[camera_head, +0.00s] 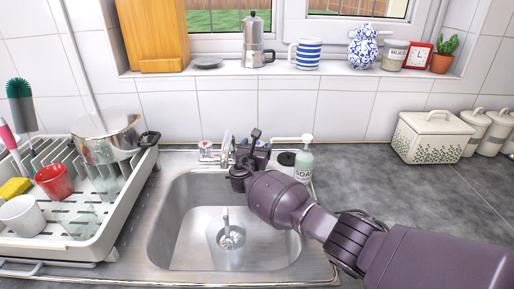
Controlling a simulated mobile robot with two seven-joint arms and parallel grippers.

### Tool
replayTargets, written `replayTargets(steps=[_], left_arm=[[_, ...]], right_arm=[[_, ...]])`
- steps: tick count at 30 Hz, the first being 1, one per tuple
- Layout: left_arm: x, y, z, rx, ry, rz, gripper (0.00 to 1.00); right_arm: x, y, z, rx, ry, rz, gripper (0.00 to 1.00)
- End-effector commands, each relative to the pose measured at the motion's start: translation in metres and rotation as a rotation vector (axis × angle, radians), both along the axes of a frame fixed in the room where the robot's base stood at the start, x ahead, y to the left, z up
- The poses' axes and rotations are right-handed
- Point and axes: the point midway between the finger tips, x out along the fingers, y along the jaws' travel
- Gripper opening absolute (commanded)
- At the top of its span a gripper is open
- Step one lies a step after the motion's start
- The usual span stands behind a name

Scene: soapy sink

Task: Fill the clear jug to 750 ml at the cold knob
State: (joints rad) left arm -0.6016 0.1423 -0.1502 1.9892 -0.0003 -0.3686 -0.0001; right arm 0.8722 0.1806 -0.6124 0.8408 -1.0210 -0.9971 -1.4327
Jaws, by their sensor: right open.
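The clear jug (212,249) stands in the sink basin, below the tap. It is see-through and its outline is faint, so I cannot read its marks or water level. A pale vertical streak shows over the jug; I cannot tell whether it is running water. The metal tap spout (226,147) is at the back of the sink. A knob with a red mark (205,147) is left of it. My right gripper (248,155) is open, just right of the spout, and covers the place where the cold knob would be. My left gripper is out of view.
A dish rack (108,232) with a pot (108,135), a red cup (54,181) and a white mug (22,214) is on the left. A soap bottle (304,162) stands just right of my gripper. The right counter (400,195) has free room.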

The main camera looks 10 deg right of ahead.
Motion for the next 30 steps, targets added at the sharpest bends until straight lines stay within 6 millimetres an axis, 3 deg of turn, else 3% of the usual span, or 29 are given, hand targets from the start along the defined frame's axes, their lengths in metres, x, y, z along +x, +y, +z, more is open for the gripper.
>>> replayTargets(steps=[4,14,22,30], left_arm=[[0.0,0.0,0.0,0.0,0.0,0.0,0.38],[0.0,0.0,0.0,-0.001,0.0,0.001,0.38],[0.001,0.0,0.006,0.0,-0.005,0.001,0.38],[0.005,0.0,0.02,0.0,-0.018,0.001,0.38]], right_arm=[[0.0,0.0,0.0,0.0,0.0,0.0,0.76],[0.0,0.0,0.0,0.0,0.0,0.0,0.27],[-0.001,-0.001,0.001,-0.002,0.0,0.034,0.27],[-0.001,-0.004,0.002,-0.003,-0.001,0.19,0.27]])
